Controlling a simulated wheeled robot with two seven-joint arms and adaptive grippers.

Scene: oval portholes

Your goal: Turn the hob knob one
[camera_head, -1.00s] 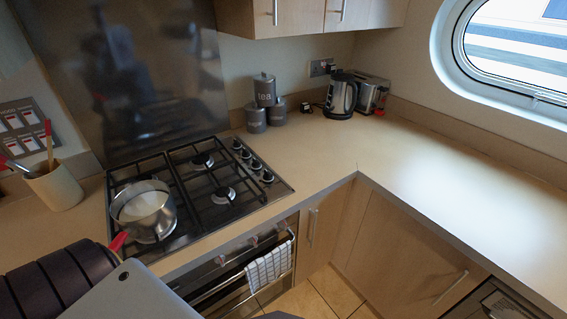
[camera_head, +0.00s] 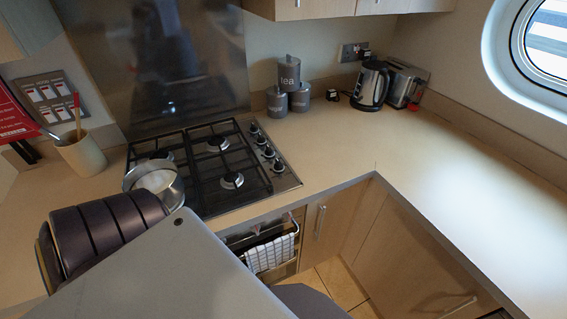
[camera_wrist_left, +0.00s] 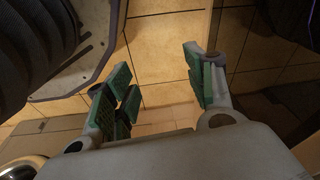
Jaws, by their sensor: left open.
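The gas hob (camera_head: 215,165) is set in the worktop in the head view. Its knobs (camera_head: 265,146) stand in a row along its right side. A steel pan (camera_head: 157,183) sits at the hob's left front, partly hidden by my arm. My left gripper shows only in the left wrist view (camera_wrist_left: 160,92), with its green-padded fingers wide apart and nothing between them. It points at floor tiles, away from the knobs. My right gripper is in neither view.
Grey canisters (camera_head: 288,88), a kettle (camera_head: 371,85) and a toaster (camera_head: 404,84) stand behind the hob to the right. A utensil pot (camera_head: 81,153) stands left. A towel (camera_head: 270,254) hangs on the oven front. The right worktop (camera_head: 440,165) is clear.

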